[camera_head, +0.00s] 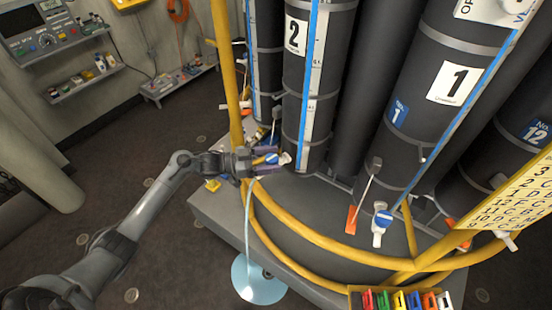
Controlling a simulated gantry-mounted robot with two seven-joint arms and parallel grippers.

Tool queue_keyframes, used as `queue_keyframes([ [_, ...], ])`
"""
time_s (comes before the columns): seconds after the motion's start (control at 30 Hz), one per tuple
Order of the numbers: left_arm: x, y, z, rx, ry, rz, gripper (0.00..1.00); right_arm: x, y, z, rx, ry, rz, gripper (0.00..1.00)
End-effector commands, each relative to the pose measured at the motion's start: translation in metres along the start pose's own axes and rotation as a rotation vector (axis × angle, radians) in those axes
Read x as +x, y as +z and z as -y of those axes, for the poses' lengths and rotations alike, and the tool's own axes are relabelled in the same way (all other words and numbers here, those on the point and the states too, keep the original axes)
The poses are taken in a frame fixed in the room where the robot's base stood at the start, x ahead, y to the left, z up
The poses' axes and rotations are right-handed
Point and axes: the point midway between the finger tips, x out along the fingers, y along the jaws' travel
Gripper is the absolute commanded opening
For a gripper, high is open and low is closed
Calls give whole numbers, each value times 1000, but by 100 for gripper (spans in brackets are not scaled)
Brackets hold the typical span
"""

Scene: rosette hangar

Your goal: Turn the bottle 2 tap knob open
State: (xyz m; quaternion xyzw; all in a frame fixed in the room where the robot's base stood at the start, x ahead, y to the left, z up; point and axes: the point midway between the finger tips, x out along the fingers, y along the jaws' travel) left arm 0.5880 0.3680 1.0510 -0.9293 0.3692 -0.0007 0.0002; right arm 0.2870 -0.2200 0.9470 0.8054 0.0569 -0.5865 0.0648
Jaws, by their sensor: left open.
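Bottle 2 (294,75) is a tall dark cylinder labelled 2, upper centre, with a blue strip down its side. Its white tap (285,158) sits at the bottle's foot, and a blue knob (271,158) shows beside it. My left gripper (268,158) reaches in from the left with its jaws open, one finger above and one below the knob. The fingers partly hide the tap, and I cannot tell whether they touch the knob. My right gripper is out of view.
A yellow rail (330,244) curves around the grey platform (330,205). Bottle 1 (440,90) stands to the right, with its own blue and white tap (381,222). A light blue disc (259,280) lies below.

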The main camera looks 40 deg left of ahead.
Motion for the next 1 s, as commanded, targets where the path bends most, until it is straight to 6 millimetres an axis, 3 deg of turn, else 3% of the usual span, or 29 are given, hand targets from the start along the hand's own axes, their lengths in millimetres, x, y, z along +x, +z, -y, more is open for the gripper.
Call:
queue_keyframes([
  [0.3, -56, 1, 0, -1, 0, 4, 72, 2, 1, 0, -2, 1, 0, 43],
  [0.5, -79, 1, 0, -1, 0, 3, 72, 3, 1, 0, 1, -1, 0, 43],
  [1.0, -87, 0, 0, -1, 0, 0, 72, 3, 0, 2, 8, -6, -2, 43],
])
